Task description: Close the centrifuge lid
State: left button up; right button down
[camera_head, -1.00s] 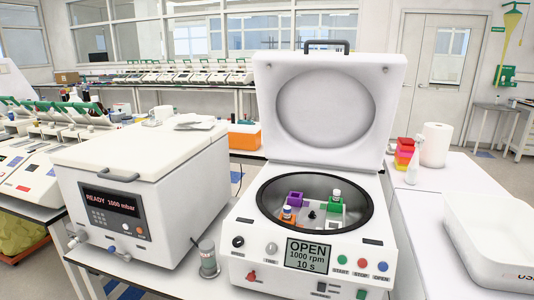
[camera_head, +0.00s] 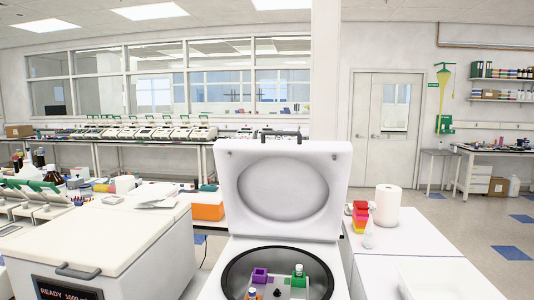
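The white centrifuge (camera_head: 212,282) stands at the bottom middle of the head view, its lower front cut off by the frame. Its lid (camera_head: 229,195) is raised upright behind the bowl, with a dark handle (camera_head: 280,136) on its top edge. The round bowl (camera_head: 235,270) is open. Neither of my grippers shows in the view.
On the right, a white bench holds a paper roll (camera_head: 387,206), a spray bottle (camera_head: 369,235) and stacked coloured boxes (camera_head: 360,214). An orange box (camera_head: 208,205) sits behind on the left.

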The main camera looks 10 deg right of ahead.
aim_at(298, 189)
jog(key=i+j+z, duration=0.1)
jog(key=z, duration=0.35)
jog(key=j+z, duration=0.2)
jog(key=z, duration=0.2)
jog(key=j+z, duration=0.2)
jog(key=z, duration=0.25)
jog(key=j+z, duration=0.45)
jog(key=j, duration=0.6)
